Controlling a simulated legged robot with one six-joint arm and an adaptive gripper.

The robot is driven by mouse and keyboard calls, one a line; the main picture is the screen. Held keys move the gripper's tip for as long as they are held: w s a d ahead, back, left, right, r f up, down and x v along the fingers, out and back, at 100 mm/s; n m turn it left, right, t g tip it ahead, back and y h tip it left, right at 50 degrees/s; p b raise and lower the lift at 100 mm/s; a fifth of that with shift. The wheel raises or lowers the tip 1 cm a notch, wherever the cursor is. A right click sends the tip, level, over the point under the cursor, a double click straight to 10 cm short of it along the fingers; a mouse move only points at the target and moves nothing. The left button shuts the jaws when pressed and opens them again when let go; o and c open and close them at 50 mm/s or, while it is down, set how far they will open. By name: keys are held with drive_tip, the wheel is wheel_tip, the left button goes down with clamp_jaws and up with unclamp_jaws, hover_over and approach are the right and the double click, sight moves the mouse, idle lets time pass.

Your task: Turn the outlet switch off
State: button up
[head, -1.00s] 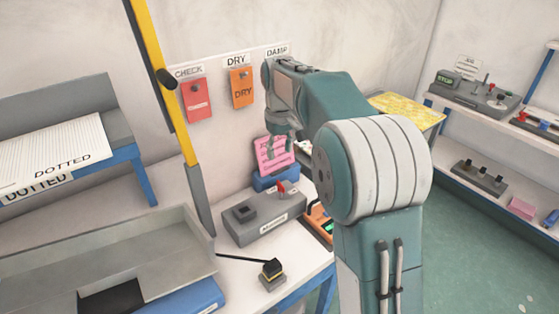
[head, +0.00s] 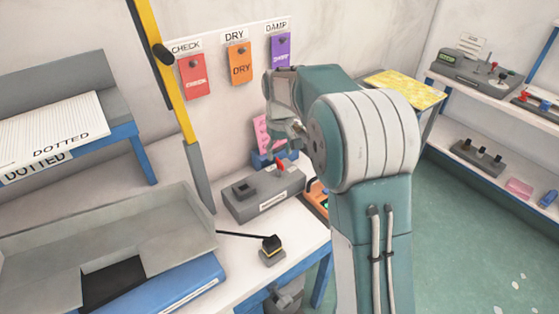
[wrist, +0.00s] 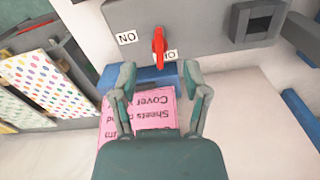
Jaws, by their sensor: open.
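The outlet is a grey box (head: 258,200) on the white bench, with a red switch lever (head: 280,166) at its far right end and a dark square socket beside it. In the wrist view the red lever (wrist: 159,48) sits on the grey box (wrist: 200,22) between two labels, one reading "NO" upside down and one partly hidden by the lever. My gripper (wrist: 158,82) is open and empty. Its fingers point toward the lever and are apart from it in the wrist view. In the head view my gripper (head: 297,138) hangs just above the lever.
A pink card (wrist: 152,110) on a blue holder stands close to the outlet box. A black-topped plug block (head: 272,250) with a dark rod lies on the bench. An orange device (head: 316,200) is right of the box. Tags (head: 240,65) hang on the wall.

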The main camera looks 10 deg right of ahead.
sight(280, 162)
drive_tip(key=shift+f, duration=1.9)
clamp_jaws()
drive_tip(key=shift+n, duration=1.1)
